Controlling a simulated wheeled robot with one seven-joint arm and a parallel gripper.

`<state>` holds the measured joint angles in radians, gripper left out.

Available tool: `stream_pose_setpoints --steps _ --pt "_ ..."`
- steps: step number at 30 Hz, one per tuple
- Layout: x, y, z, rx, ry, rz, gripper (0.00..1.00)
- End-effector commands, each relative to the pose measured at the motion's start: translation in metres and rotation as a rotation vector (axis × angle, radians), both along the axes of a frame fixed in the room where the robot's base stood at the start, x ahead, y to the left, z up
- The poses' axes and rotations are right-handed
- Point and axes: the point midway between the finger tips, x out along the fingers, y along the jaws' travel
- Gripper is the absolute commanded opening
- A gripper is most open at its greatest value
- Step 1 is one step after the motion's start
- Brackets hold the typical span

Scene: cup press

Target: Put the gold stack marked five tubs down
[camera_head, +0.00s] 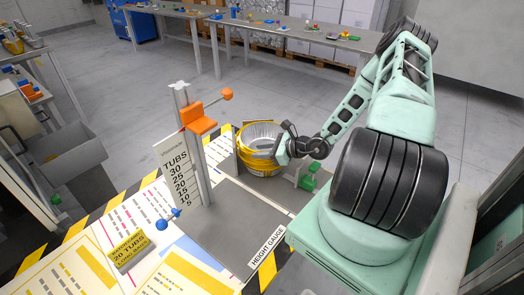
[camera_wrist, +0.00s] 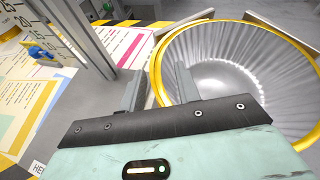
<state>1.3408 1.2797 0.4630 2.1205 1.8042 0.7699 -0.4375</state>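The gold stack of tubs (camera_head: 259,163) stands upright on the grey base behind the height gauge, with its silvery pleated inside facing up. In the wrist view its gold rim (camera_wrist: 157,72) and hollow inside fill the right side. My gripper (camera_head: 284,147) is at the stack's right side in the head view. In the wrist view my gripper (camera_wrist: 158,88) has one finger outside the rim and one inside the tub, with a gap around the wall, so it looks open. Any mark saying five is not readable on the stack.
The height gauge has a grey post (camera_head: 194,150), an orange slider (camera_head: 199,118) and a tub scale (camera_head: 178,172). Its grey plate (camera_head: 230,225) is bare in front. A green clamp-like part (camera_head: 308,178) stands right of the stack. A yellow sign (camera_head: 130,250) lies front left.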

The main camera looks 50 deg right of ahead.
Motion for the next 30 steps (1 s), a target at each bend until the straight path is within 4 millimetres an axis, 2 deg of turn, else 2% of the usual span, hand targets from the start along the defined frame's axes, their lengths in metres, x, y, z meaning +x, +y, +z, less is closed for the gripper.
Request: stream_pose_setpoints --steps 7,11,21,25,30 --pt "0.000 0.000 0.009 0.000 -0.001 -0.001 0.33" --pt "-0.018 -0.009 0.012 -0.004 0.001 -0.002 0.33" --pt "-0.079 -0.032 0.039 -0.003 0.001 -0.004 0.33" --pt "-0.094 -0.038 0.046 -0.002 0.000 -0.002 0.33" --pt "-0.103 -0.041 0.050 -0.001 0.000 0.000 0.33"
